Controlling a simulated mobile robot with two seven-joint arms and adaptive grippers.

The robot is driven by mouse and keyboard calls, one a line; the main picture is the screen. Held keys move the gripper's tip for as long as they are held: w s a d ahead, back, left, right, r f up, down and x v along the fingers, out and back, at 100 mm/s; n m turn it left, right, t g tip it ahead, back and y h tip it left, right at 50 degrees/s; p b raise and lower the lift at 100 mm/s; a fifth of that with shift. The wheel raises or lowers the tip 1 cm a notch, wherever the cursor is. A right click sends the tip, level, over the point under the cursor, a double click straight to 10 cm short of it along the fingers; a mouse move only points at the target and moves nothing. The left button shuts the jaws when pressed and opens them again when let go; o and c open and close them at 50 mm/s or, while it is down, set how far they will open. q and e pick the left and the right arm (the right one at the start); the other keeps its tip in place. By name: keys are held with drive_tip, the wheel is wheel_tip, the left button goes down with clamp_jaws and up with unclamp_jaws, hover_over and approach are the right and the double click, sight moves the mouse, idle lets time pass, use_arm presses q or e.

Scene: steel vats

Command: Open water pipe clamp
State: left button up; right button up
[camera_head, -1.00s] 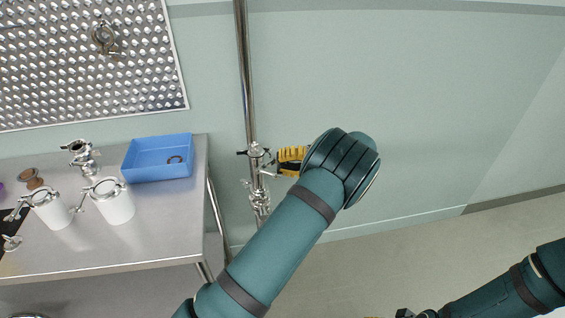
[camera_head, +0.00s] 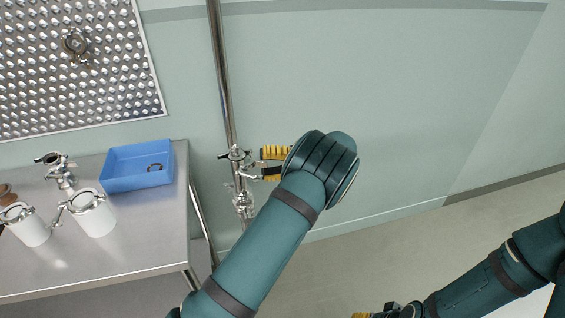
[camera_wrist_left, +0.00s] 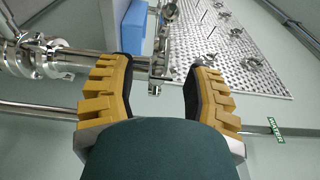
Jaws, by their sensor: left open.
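The shiny metal water pipe (camera_head: 222,85) runs up the wall right of the table. A clamp (camera_head: 237,155) with a small lever sits around it, above another metal fitting (camera_head: 243,203). My left gripper (camera_head: 262,164) is just right of the clamp, with its yellow fingers apart and pointing at it. In the left wrist view the pipe (camera_wrist_left: 85,62) comes in from the left behind the left finger. A metal clamp part (camera_wrist_left: 157,77) shows between the open fingertips (camera_wrist_left: 158,72); contact cannot be told. My right gripper (camera_head: 372,313) is mostly cut off at the bottom edge.
A steel table (camera_head: 130,245) stands at the left, bearing a blue tray (camera_head: 120,181), white vessels (camera_head: 97,220) and metal fittings (camera_head: 60,172). A studded metal panel (camera_head: 120,75) hangs behind it. The wall and floor to the right are clear.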

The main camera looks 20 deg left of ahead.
use_arm(q)
drive_tip(key=v, duration=1.1)
drive_tip(key=shift+d, duration=0.2)
